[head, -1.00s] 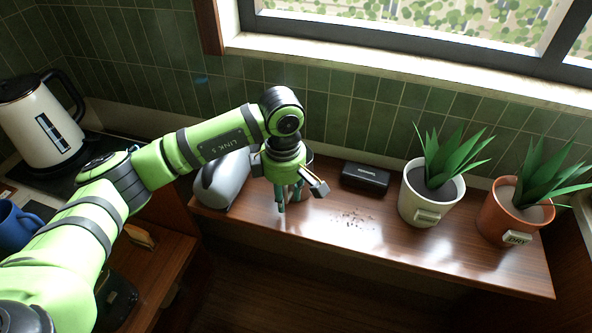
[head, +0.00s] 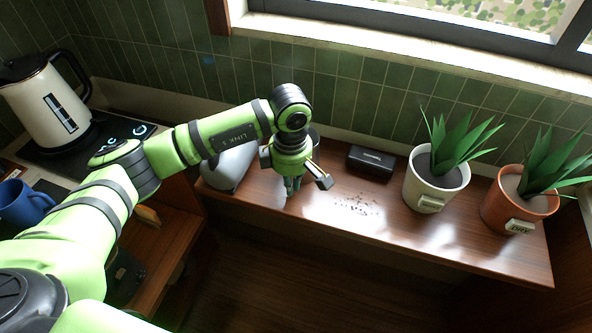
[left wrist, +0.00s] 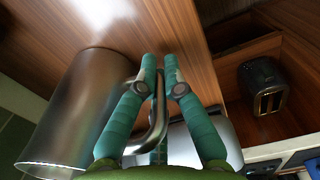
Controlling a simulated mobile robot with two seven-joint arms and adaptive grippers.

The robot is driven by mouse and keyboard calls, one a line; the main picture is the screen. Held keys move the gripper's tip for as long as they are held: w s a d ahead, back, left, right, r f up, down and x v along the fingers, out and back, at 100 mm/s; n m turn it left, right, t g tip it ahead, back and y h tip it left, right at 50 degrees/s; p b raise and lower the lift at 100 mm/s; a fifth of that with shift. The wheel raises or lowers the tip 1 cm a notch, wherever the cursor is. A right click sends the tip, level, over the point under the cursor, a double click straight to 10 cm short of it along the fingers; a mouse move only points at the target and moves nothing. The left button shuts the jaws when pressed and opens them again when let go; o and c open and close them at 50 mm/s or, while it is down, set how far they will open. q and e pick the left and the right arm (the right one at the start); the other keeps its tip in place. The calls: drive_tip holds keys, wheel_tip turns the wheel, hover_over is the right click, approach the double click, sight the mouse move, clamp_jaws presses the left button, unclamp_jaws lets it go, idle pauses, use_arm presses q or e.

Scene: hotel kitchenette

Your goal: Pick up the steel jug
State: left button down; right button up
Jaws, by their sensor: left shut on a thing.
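The steel jug (left wrist: 75,110) fills the left of the left wrist view, a brushed metal cylinder with a curved handle. My left gripper (left wrist: 160,62) has its two teal fingers on either side of the handle, shut on it. In the head view, my left gripper (head: 292,190) points down over the wooden shelf. There the jug is mostly hidden behind my gripper, with only a bit of its rim (head: 314,136) showing. I cannot tell whether the jug touches the shelf. My right gripper is not in view.
On the shelf (head: 400,230), a grey rounded appliance (head: 228,168) stands close left of my gripper. A black box (head: 371,162), a white-potted plant (head: 435,190) and an orange-potted plant (head: 518,208) stand to the right. A kettle (head: 50,105) and blue mug (head: 22,204) are at left.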

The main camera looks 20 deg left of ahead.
use_arm(q)
drive_tip(key=shift+r, duration=0.2)
drive_tip(key=shift+w+r+b, duration=0.1)
drive_tip(key=shift+r+b, duration=0.25)
drive_tip(key=shift+r, duration=0.3)
wheel_tip(320, 180, up, 2)
drive_tip(key=shift+r+b, duration=0.25)
drive_tip(key=shift+b, duration=0.35)
drive_tip(key=s+d+r+b, duration=0.2)
drive_tip(key=d+r, duration=0.4)
drive_tip(key=d, duration=0.5)
drive_tip(key=shift+s+d+r+b, duration=0.15)
drive_tip(key=shift+s+r+b, duration=0.2)
drive_tip(key=shift+b, duration=0.3)
drive_tip(key=shift+r, duration=0.1)
